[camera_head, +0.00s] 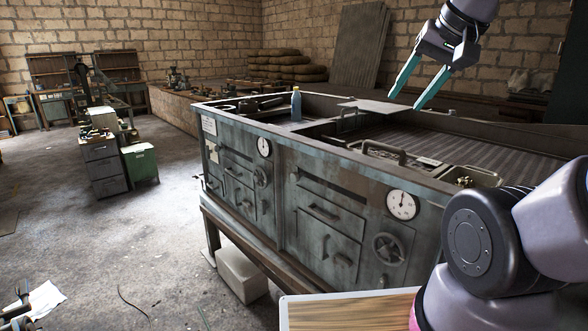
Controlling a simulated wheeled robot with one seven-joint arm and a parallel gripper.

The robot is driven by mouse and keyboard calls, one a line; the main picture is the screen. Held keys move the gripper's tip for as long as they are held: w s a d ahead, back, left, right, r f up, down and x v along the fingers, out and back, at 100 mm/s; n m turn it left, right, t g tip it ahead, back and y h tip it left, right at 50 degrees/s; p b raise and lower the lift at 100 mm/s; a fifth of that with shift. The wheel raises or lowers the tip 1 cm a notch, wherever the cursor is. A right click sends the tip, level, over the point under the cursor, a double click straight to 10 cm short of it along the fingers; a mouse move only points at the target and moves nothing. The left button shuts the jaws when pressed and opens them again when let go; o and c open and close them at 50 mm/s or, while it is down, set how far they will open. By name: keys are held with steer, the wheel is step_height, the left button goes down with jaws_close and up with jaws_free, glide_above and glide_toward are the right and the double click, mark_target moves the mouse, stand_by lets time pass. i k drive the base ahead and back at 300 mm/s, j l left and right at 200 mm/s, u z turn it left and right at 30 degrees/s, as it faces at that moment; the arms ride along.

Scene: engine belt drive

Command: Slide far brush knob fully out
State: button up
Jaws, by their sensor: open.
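My gripper (405,101) has two teal fingers spread apart with nothing between them. It hangs above the top of a large worn grey-green metal cabinet (290,160), toward its back right. I cannot pick out a brush knob for certain. The cabinet front carries a round handwheel (388,249) at the right and a smaller, farther one (260,178) at the left. Each sits below a white dial gauge. My gripper is well above and behind both wheels and touches neither.
The open cabinet top holds a blue bottle (296,106), a flat grey plate (374,106), a raised handle (385,151) and a small metal tray (468,177). A wooden-topped surface (350,311) is at the front. The floor on the left is mostly clear before a green cabinet (141,163).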

mark_target(295, 176)
steer(key=i+j+z, duration=0.25)
steer(key=j, duration=0.4)
steer(key=i+j+z, duration=0.1)
steer(key=i+j, duration=0.15)
steer(key=i+j+z, duration=0.15)
steer(key=j, duration=0.3)
steer(key=i+j+z, duration=0.1)
steer(key=j, duration=0.25)
steer(key=i+j+z, duration=0.15)
steer(key=j, duration=0.25)
steer(key=k+l, duration=0.05)
